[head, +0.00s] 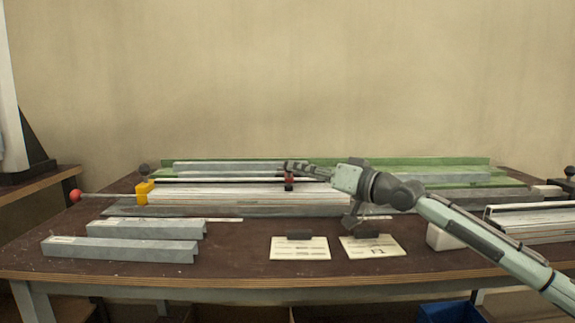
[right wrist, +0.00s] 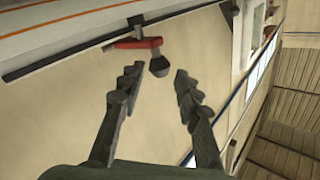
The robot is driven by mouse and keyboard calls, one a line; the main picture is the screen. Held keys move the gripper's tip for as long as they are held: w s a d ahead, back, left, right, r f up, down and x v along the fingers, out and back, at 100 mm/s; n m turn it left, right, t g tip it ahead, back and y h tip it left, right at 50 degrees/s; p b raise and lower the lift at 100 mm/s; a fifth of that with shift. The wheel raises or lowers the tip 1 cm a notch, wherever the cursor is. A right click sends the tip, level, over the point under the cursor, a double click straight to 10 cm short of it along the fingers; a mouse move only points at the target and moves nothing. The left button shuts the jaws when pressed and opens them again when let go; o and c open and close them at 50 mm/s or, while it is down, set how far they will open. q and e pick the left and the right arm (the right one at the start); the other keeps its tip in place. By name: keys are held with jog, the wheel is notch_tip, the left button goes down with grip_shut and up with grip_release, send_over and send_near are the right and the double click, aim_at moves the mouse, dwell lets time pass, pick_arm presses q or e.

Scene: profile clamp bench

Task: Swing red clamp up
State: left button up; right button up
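The red clamp (head: 289,179) is a small red part near the middle of the long profile fixture (head: 230,200) in the head view. In the right wrist view, the red clamp (right wrist: 132,44) has a red arm ending in a dark knob (right wrist: 158,65). My left gripper is out of view.
A yellow clamp (head: 144,193) and a rod with a red ball (head: 75,195) are at the fixture's left end. Loose grey profiles (head: 120,249) lie front left. Two label cards (head: 299,248) lie at front centre. White profiles (head: 535,222) lie at right. Bare brown bench shows in front.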

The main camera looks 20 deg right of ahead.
aim_at(289, 172)
jog(key=x, duration=0.5)
grip_shut()
dwell(0.3)
